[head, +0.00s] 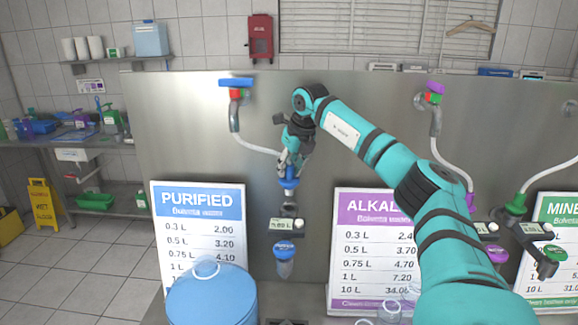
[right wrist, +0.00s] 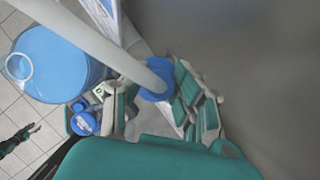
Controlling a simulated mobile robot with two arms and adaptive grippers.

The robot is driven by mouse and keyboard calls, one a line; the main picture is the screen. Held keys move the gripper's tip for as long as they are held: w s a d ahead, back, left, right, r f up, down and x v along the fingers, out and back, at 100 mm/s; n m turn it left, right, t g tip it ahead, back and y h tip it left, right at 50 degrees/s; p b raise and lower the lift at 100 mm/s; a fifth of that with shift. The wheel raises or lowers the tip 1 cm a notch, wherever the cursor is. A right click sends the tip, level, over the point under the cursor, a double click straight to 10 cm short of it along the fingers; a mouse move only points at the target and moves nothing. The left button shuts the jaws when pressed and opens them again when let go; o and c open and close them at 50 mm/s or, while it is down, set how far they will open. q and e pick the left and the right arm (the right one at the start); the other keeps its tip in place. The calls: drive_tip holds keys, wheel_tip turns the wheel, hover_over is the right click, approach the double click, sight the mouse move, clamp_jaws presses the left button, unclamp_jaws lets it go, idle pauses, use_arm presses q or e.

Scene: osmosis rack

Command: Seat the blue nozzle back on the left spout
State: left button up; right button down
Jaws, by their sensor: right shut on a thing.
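My right gripper (head: 290,165) is shut on the blue nozzle (head: 288,180) on the white hose, at the left dispenser. In the right wrist view the nozzle's blue collar (right wrist: 155,92) sits between the two fingers (right wrist: 160,100), with the hose running up from it. The left spout (head: 287,222), a dark bracket with a small display, is just below the nozzle. A gap seems to show between them; the fingers partly hide the nozzle. A small dark part at the left edge of the right wrist view (right wrist: 22,138) looks like my left gripper; its jaws are unclear.
A blue jug (head: 212,295) stands at the front left, before the PURIFIED price board (head: 200,225). The ALKALINE board (head: 375,240) is to the right. The white hose (head: 258,148) hangs from the left pipe (head: 235,115). The steel wall is close behind.

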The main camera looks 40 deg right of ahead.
sight(289, 189)
drive_tip(key=shift+f+b, duration=0.75)
drive_tip(key=shift+f, duration=0.8)
drive_tip(key=shift+f, duration=0.25)
drive_tip(key=shift+f+b, duration=0.55)
drive_tip(key=shift+f, duration=0.55)
drive_tip(key=shift+f, duration=0.2)
drive_tip(key=shift+f, duration=0.25)
